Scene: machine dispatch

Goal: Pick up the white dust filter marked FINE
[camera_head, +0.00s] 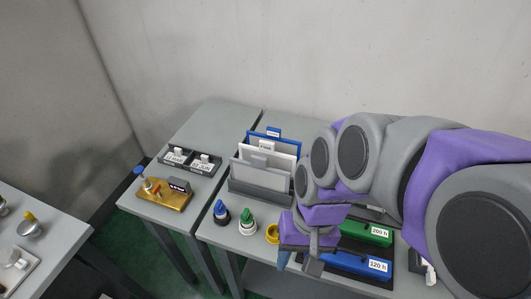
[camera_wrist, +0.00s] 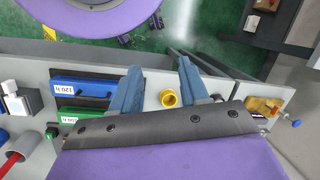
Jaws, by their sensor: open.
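The white dust filter (camera_head: 283,153) stands upright in a dark grey rack (camera_head: 258,194) in the head view, between a blue panel (camera_head: 290,140) behind and a grey panel (camera_head: 262,174) in front. A small tag on its top edge is too small to read surely. My gripper (camera_head: 298,262) is open and empty, low over the front of the table, to the right of and nearer than the rack. In the wrist view my gripper (camera_wrist: 158,80) shows two blue fingers spread apart, with a yellow ring (camera_wrist: 168,98) showing between them. I cannot make out the filter there.
A blue knob (camera_head: 221,212) and a green knob (camera_head: 247,222) stand in front of the rack. Green (camera_head: 362,233) and blue (camera_head: 350,263) hour-marked blocks lie to the right. A side table holds a gold plate (camera_head: 168,197). My arm hides the table's right part.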

